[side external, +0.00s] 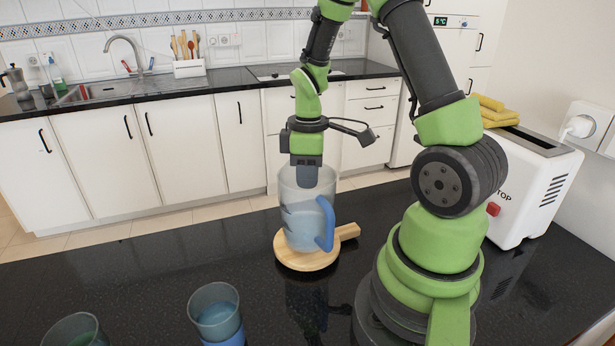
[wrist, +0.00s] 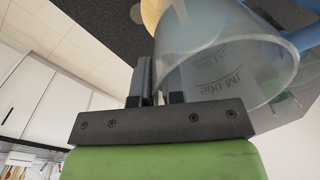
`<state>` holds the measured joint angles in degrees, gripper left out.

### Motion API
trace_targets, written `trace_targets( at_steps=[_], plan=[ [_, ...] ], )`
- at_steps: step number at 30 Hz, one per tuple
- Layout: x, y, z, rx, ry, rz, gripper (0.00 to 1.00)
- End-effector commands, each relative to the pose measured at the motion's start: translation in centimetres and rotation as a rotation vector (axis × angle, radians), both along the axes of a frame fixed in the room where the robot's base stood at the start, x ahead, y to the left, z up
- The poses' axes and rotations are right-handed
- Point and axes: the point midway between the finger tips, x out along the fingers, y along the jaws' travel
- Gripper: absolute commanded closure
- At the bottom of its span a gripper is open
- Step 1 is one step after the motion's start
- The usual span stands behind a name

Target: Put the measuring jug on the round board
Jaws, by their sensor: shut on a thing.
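The measuring jug (side external: 299,215) is clear with a blue handle and stands upright over the round board (side external: 296,262) in the side external view. I cannot tell whether its base touches the wood. The board is light wood with a short handle pointing right. My gripper (side external: 307,178) points down at the jug's rim and is shut on the jug wall. In the wrist view the gripper (wrist: 157,98) has the jug's clear wall (wrist: 215,75) with printed marks between its fingers. Part of the board (wrist: 150,12) shows beyond it.
A clear cup with a blue base (side external: 215,312) and another cup (side external: 75,332) stand at the front left of the black counter. A white toaster (side external: 530,185) with a yellow cloth (side external: 492,110) on it stands at the right. The counter left of the board is clear.

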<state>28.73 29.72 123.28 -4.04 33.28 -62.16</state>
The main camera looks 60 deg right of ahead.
Motion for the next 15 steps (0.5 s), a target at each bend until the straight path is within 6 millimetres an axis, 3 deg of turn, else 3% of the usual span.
trace_targets(
  at_steps=[13, 15],
  plan=[
    [-0.01, 0.01, -0.79, 0.0, 0.0, -0.001, 1.0],
    [0.01, 0.0, -0.76, -0.001, -0.001, 0.0, 0.77]
  ],
)
